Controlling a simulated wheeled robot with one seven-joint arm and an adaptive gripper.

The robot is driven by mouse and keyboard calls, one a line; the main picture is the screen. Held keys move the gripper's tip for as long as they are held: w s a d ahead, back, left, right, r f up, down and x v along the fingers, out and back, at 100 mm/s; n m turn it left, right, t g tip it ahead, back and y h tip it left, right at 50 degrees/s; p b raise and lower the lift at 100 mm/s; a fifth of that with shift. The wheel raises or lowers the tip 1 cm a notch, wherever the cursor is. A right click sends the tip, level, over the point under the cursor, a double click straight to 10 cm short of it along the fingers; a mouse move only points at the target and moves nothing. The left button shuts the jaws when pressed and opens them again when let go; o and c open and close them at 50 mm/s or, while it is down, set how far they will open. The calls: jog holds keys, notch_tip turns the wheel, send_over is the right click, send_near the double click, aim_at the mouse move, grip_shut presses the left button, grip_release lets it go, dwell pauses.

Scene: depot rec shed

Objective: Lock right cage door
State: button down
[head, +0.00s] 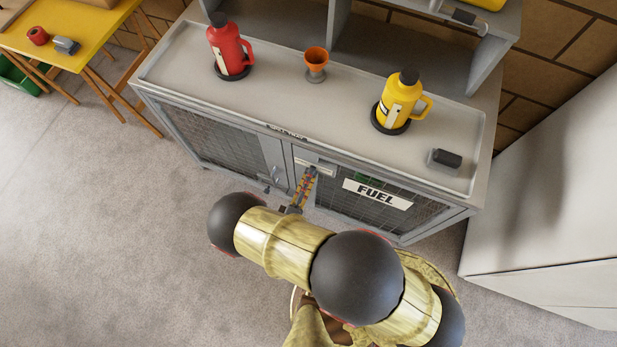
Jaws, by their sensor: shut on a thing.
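The grey cabinet has two mesh cage doors in its front. The right cage door (343,209) carries a white FUEL sign (377,194) and looks closed, though a small gap cannot be ruled out. The left cage door (222,148) also looks closed, with a metal latch (270,180) at its inner edge. My gripper (310,173), with orange and grey fingers, reaches the inner edge of the right door, just below a pale plate (315,164). It is shut on a small part there, apparently the right door's latch. My fingers hide most of that part, so its position cannot be told.
On the cabinet top (270,90) stand a red jug (230,50), an orange cup (316,62), a yellow jug (399,100) and a small dark block (446,158). A yellow table (85,22) is at the left. A white cabinet (545,200) bounds the right. Floor at left is clear.

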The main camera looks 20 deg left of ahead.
jog(key=shift+f+m, duration=0.1)
jog(key=shift+m, duration=0.9)
jog(key=c, duration=1.3)
grip_release()
